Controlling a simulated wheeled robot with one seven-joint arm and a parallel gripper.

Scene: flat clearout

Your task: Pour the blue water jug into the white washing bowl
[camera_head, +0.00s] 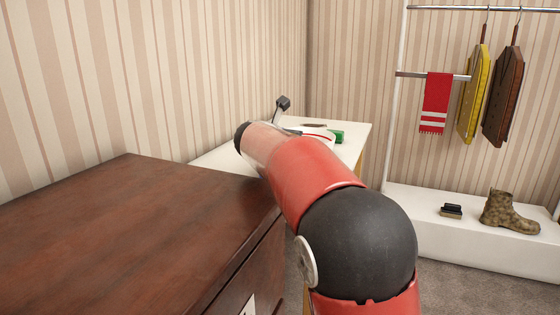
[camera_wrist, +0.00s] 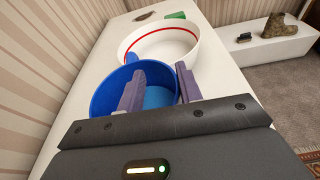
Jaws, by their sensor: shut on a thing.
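The blue water jug (camera_wrist: 103,94) is in the wrist view, with its open mouth and lighter blue water (camera_wrist: 160,96) showing inside. My gripper (camera_wrist: 158,84) is shut on the jug, one finger over its inside and the other at its right side. The white washing bowl (camera_wrist: 190,47), with a red line round it, is just beyond the jug. I cannot tell whether the jug is tilted or clear of the table. In the head view my arm hides the jug and most of the bowl (camera_head: 325,133).
The white table (camera_head: 352,131) also holds a green item (camera_head: 337,136) and a small brown item (camera_head: 315,125) beyond the bowl. A dark wooden cabinet (camera_head: 120,220) stands at left. A rack with a low white bench (camera_head: 430,205), boot and brush stands at right.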

